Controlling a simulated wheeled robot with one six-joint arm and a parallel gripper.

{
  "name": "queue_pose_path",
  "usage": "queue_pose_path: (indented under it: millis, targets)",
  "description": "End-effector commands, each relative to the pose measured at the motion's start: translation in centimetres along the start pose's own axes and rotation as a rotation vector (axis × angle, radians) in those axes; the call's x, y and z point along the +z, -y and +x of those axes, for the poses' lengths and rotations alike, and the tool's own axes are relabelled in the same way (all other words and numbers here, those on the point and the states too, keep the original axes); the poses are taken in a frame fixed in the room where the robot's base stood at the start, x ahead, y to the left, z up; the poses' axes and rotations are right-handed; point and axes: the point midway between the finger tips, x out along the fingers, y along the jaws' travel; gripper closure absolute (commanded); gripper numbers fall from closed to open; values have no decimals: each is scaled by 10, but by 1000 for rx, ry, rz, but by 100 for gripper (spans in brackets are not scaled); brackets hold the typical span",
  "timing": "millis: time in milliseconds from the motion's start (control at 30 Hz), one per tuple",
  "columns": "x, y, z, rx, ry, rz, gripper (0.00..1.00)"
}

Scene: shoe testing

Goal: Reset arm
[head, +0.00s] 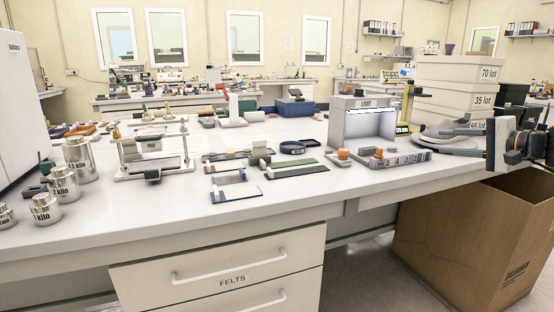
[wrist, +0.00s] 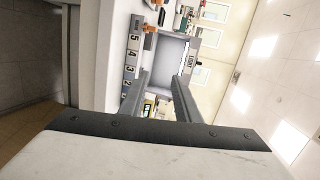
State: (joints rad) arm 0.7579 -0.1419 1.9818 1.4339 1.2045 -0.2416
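My gripper (head: 455,127) is at the right of the head view, raised at the bench's right end with its fingers pointing left. In the wrist view my gripper (wrist: 162,82) shows two grey fingers standing apart with a clear gap between them. It is open and nothing is held. The light box (head: 368,120) stands on the bench to the left of the gripper. It also shows beyond the fingers in the wrist view (wrist: 172,50), which is turned sideways.
The white bench (head: 290,208) carries metal kilo weights (head: 77,158) at the left and a numbered block (head: 395,158) before the light box. Stacked lot boxes (head: 458,72) stand behind the gripper. A large cardboard box (head: 470,235) is on the floor below it.

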Motion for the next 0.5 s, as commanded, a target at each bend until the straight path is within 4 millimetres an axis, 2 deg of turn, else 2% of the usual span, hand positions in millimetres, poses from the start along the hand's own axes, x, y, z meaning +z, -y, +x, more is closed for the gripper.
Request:
queue_pose_path:
  millis: [33, 167, 267, 400, 500]
  targets:
    - [19, -5, 6, 31, 24, -17, 70]
    - [77, -29, 16, 144, 93, -71, 70]
    - [130, -57, 19, 256, 157, -137, 70]
    - [195, -98, 11, 406, 235, -245, 70]
    - [234, -128, -2, 507, 283, -334, 70]
